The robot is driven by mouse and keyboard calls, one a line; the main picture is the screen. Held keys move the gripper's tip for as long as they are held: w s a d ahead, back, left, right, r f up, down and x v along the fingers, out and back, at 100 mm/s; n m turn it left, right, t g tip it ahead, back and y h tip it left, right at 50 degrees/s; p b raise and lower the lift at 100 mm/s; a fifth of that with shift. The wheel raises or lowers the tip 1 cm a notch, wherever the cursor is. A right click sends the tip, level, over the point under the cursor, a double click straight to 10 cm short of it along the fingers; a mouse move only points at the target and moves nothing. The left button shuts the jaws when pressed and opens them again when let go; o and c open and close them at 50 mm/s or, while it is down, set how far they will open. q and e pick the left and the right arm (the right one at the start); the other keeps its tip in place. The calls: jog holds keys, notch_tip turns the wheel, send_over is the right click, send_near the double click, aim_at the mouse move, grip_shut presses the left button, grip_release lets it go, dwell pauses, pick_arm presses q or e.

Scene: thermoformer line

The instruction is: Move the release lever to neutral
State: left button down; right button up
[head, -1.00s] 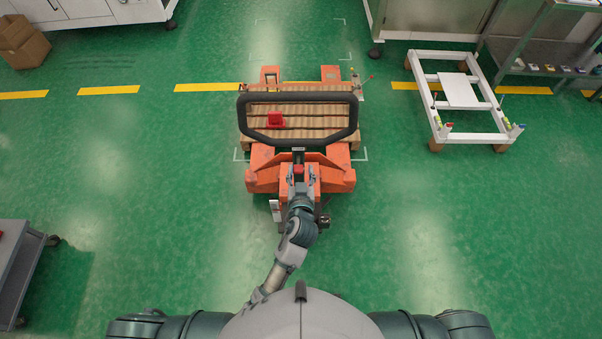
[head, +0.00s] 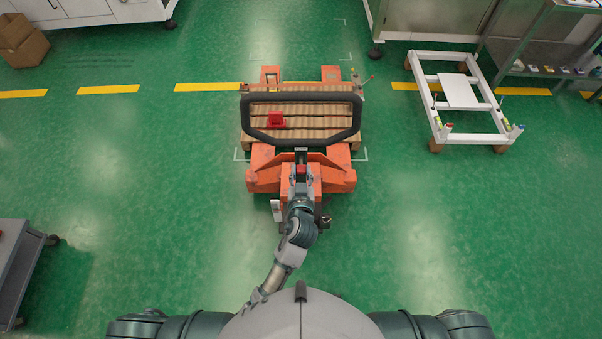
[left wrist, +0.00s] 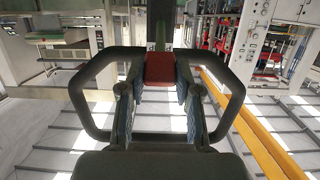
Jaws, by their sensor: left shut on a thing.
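An orange pallet truck (head: 262,177) stands in front of me with its black loop handle (head: 357,122) toward me. The release lever, a small red piece (head: 301,168), sits below the loop on the handle's stem. It also shows as a dark red block (left wrist: 159,68) in the left wrist view, inside the loop's outline. My left gripper (head: 301,182) reaches in from below and is shut on the lever. In the left wrist view, its two fingers (left wrist: 160,80) flank the red block. The fingers partly hide the lever's lower part. My right gripper is out of view.
A wooden pallet (head: 300,134) with a red object (head: 275,119) on it lies over the forks. A white frame (head: 478,138) stands at the right and a grey cart (head: 25,270) at the left. The green floor around the truck is clear.

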pick_arm(q)
jog(key=shift+f, duration=0.15)
jog(key=shift+s+f+b, duration=0.25)
jog(key=shift+f+b, duration=0.3)
jog(key=shift+f, duration=0.15)
jog(key=shift+s+f+b, duration=0.25)
jog(key=shift+f+b, duration=0.3)
jog(key=shift+f, duration=0.1)
jog(key=shift+f+b, duration=0.35)
jog(key=shift+f, duration=0.1)
jog(key=c, duration=1.1)
grip_release()
jog(key=shift+f, duration=0.1)
jog(key=shift+c, duration=0.2)
jog(key=o, duration=0.4)
jog(key=shift+d, duration=0.1)
jog(key=shift+r, duration=0.2)
